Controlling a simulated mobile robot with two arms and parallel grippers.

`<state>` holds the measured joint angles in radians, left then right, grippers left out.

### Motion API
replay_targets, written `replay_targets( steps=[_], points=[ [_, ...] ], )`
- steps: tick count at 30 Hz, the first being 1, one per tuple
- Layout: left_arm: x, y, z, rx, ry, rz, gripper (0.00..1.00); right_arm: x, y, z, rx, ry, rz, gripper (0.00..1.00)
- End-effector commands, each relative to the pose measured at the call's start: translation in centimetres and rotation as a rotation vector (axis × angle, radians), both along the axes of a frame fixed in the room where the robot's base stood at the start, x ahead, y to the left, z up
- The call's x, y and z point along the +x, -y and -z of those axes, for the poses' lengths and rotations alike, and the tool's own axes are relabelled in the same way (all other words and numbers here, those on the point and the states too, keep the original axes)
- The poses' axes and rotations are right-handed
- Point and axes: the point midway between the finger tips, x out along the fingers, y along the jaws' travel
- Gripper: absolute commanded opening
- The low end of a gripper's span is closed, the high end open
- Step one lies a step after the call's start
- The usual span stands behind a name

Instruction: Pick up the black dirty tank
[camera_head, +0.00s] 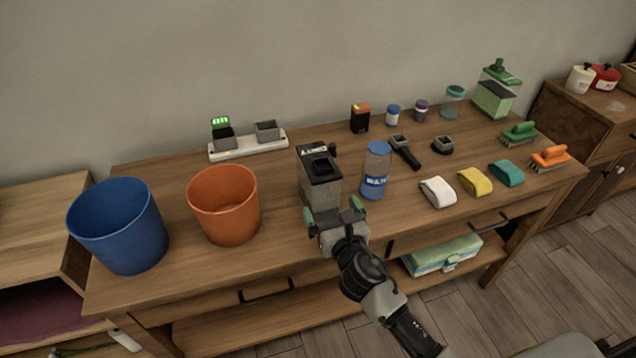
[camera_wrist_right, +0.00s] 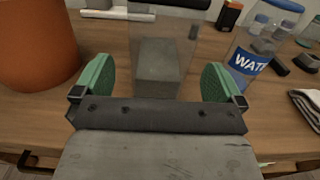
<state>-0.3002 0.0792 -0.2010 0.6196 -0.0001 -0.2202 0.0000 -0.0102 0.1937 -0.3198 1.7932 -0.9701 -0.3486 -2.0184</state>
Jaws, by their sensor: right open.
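The black-topped tank (camera_head: 320,176) stands upright on the wooden table, with a clear body holding grey, murky contents. In the right wrist view the tank (camera_wrist_right: 160,60) stands straight ahead, between the lines of the two green finger pads. My right gripper (camera_head: 337,212) is open in front of the tank's near side, and no grip on it shows. The open right gripper (camera_wrist_right: 158,82) also shows in the wrist view with nothing held. The gripper hides the tank's lower front in the head view. My left gripper is not in view.
A water bottle (camera_head: 376,172) stands close to the tank's right. An orange bucket (camera_head: 225,207) and a blue bucket (camera_head: 118,228) stand left. A charger base (camera_head: 248,146) lies behind. Folded cloths (camera_head: 438,191) and brushes (camera_head: 519,133) lie right. A green-topped tank (camera_head: 494,98) stands at the back right.

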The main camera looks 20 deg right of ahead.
Motion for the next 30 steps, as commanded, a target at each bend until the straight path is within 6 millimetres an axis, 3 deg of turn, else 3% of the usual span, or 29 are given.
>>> replay_targets(
  steps=[8, 15, 25, 30],
  points=[
    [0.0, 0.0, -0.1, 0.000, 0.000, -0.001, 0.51, 2.5, -0.1, 0.0, 0.005, -0.001, 0.001, 1.00],
    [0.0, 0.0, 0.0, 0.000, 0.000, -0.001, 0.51, 6.0, -0.1, 0.1, 0.005, -0.001, 0.001, 1.00],
    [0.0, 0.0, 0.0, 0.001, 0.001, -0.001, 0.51, 6.8, -0.1, 0.1, 0.005, -0.002, 0.001, 1.00],
    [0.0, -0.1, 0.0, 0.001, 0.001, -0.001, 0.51, 6.7, -0.1, 0.1, 0.005, -0.002, 0.001, 0.76]
  ],
)
